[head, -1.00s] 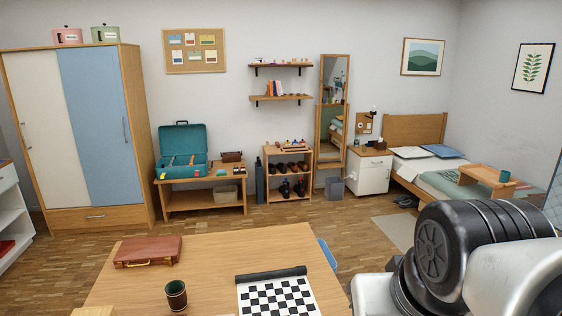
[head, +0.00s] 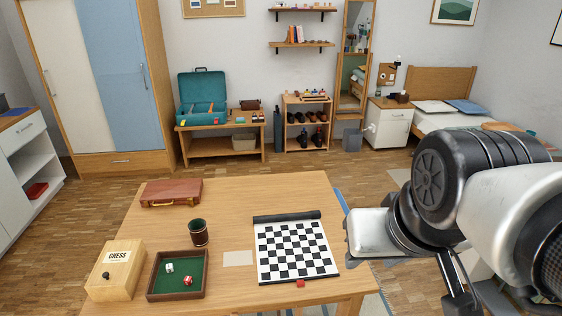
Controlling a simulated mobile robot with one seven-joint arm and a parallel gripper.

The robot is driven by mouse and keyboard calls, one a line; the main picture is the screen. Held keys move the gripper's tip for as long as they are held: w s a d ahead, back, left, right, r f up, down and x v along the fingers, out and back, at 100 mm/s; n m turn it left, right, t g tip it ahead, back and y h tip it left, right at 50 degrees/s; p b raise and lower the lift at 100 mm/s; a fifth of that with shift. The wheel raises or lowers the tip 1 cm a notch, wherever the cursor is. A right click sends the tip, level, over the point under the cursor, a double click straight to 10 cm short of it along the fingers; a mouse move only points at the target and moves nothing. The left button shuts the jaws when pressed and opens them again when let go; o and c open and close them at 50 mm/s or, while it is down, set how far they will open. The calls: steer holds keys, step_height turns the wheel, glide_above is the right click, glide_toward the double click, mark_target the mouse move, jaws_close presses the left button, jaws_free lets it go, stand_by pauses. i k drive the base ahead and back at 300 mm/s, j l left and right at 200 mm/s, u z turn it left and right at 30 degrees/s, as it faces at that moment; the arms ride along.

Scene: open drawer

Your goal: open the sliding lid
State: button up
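A light wooden box marked "CHESS" (head: 116,268) stands at the front left of the wooden table. Its top, with the label and a small dark knob, faces up and looks shut. No opening into the box shows. My arm (head: 450,190) fills the right side, beyond the table's right edge and well apart from the box. I cannot make out my gripper's fingertips in this view.
On the table (head: 240,195) are a green-lined dice tray (head: 178,290), a dark cup (head: 198,236), a brown case (head: 171,192), a pale card (head: 238,258) and a chessboard mat (head: 293,250). The tray is just right of the box. A wardrobe (head: 105,70) stands behind.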

mark_target(112, 268)
steer(key=u, duration=1.65)
steer(key=i+j+z, duration=0.1)
steer(key=i+j, duration=0.15)
steer(key=i+j+z, duration=0.1)
steer(key=i+j, duration=0.15)
steer(key=j, duration=0.2)
